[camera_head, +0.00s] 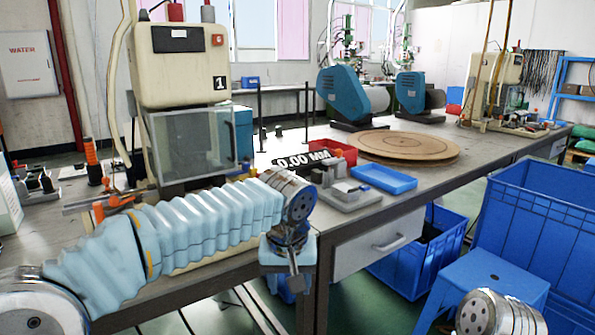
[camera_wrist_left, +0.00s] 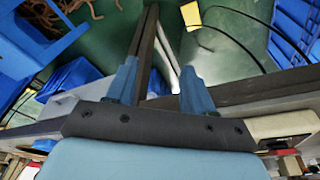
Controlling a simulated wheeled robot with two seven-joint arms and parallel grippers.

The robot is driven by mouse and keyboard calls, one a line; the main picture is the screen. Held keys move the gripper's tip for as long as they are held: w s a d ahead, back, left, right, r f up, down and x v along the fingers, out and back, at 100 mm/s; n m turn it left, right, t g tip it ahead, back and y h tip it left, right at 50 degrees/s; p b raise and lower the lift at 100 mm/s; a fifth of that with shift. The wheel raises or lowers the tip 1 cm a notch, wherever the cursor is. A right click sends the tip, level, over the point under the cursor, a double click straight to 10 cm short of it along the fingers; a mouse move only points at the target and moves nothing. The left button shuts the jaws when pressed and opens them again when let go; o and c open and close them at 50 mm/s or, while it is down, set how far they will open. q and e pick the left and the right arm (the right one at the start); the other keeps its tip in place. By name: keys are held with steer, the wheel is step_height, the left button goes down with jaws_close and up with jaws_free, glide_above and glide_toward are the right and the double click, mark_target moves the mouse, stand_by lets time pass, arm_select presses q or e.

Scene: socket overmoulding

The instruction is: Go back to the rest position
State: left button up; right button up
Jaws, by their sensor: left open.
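My left arm crosses the head view from the lower left, over the front of the table (camera_head: 225,268). Its gripper (camera_head: 294,284) hangs pointing down by the table's front edge, partly hidden by its own wrist. In the left wrist view the two blue fingers of the left gripper (camera_wrist_left: 160,82) stand apart with nothing between them. Green floor and a dark table leg show beyond them. Only a silver joint of my right arm shows at the lower right of the head view; the right gripper is out of view.
The moulding machine (camera_head: 182,66) stands behind my left arm. A blue tray (camera_head: 384,179), a red tray (camera_head: 335,150) and a round wooden board (camera_head: 408,147) lie on the table. A blue stool (camera_head: 490,275) and blue crates (camera_head: 540,220) stand on the right.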

arm_select(q)
step_height(320, 180, down, 30)
steer(key=s+a+g+h, duration=0.2)
steer(key=s+g+h, duration=0.1)
steer(key=s+a+f+n, duration=0.1)
steer(key=s+a+f, duration=0.2)
steer(key=s+f, duration=0.5)
steer(key=s+a+f+t+h, duration=0.1)
steer(key=s+a+f, duration=0.3)
steer(key=s+f, duration=0.3)
steer(key=shift+s+a+f+n, duration=0.2)
steer(key=shift+s+f+n, duration=0.2)
steer(key=shift+s, duration=0.05)
